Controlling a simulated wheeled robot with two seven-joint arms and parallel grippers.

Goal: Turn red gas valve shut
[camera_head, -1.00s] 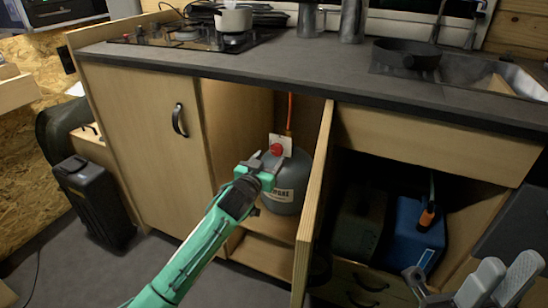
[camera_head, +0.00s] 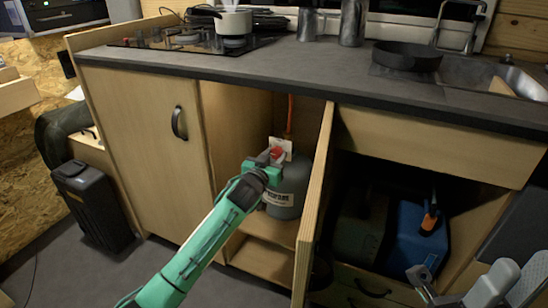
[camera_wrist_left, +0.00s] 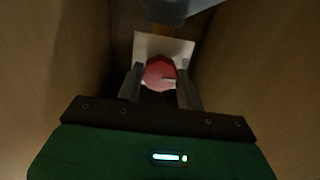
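The red gas valve (camera_head: 277,153) is a round red knob on top of a grey gas bottle (camera_head: 286,200) in the open middle cupboard. A white tag hangs behind it. My left gripper (camera_head: 264,162) reaches into the cupboard at the knob. In the left wrist view the red knob (camera_wrist_left: 160,73) sits between the two grey fingers (camera_wrist_left: 160,82), one on each side. The fingers look open around it, with little or no gap; firm contact cannot be made out. My right gripper (camera_head: 425,284) shows only partly at the lower right, and its fingers cannot be judged.
The open cupboard door (camera_head: 312,205) stands edge-on just right of the bottle. The closed cupboard door (camera_head: 150,150) is to the left. An orange hose (camera_head: 290,115) rises above the valve. A blue container (camera_head: 416,240) stands in the right compartment. The worktop (camera_head: 300,75) overhangs above.

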